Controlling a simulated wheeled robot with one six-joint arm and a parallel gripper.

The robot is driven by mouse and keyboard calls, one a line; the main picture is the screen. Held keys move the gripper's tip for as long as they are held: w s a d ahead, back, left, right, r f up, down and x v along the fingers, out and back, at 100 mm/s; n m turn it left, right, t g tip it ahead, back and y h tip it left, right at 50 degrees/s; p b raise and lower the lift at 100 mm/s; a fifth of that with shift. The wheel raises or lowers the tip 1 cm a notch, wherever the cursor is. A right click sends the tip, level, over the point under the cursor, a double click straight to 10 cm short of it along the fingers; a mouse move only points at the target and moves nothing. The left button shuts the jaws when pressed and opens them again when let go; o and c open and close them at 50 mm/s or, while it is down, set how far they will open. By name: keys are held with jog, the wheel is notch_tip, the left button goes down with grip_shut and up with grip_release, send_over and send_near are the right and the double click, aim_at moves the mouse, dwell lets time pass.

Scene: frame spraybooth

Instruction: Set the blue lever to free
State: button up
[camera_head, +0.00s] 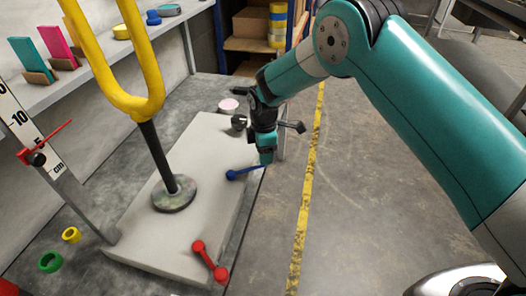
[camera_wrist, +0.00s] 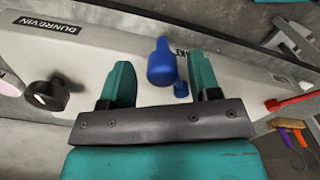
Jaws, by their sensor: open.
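The blue lever (camera_head: 245,173) sits on the right side of a light grey panel (camera_head: 205,225), with its arm reaching right toward the panel's edge. My gripper (camera_head: 266,160) points down at the lever's right end. In the wrist view the lever's rounded blue end (camera_wrist: 162,64) lies between the two teal fingers of my gripper (camera_wrist: 162,78), which are apart. I cannot tell whether either finger touches it. A label behind the lever is mostly hidden, so its setting cannot be read.
A black knob (camera_head: 238,122) and a pink round part (camera_head: 228,105) are farther back on the panel. A red lever (camera_head: 208,262) is at its front. A yellow fork on a black post (camera_head: 155,155) rises from the panel left of the blue lever.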

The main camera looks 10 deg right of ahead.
notch_tip(320, 180, up, 17)
jog(key=shift+p, duration=0.4)
jog(key=shift+r, duration=0.1)
jog(key=s+d+r+m+y+p, duration=0.1)
jog(key=s+d+r+m+p, duration=0.2)
jog(key=s+r, duration=0.45)
jog(key=s+d+r+m+y+p, duration=0.1)
jog(key=s+d+r+m+p, duration=0.1)
jog(key=s+r+p, duration=0.5)
jog(key=s+d+r+m+y+p, duration=0.1)
jog(key=s+r+m, duration=0.2)
jog(key=s, duration=0.6)
jog(key=s+d+r+m+y+p, duration=0.1)
jog(key=s+r+m, duration=0.3)
jog(key=s, duration=0.6)
jog(key=shift+d+r, duration=0.75)
jog(key=shift+r, duration=0.05)
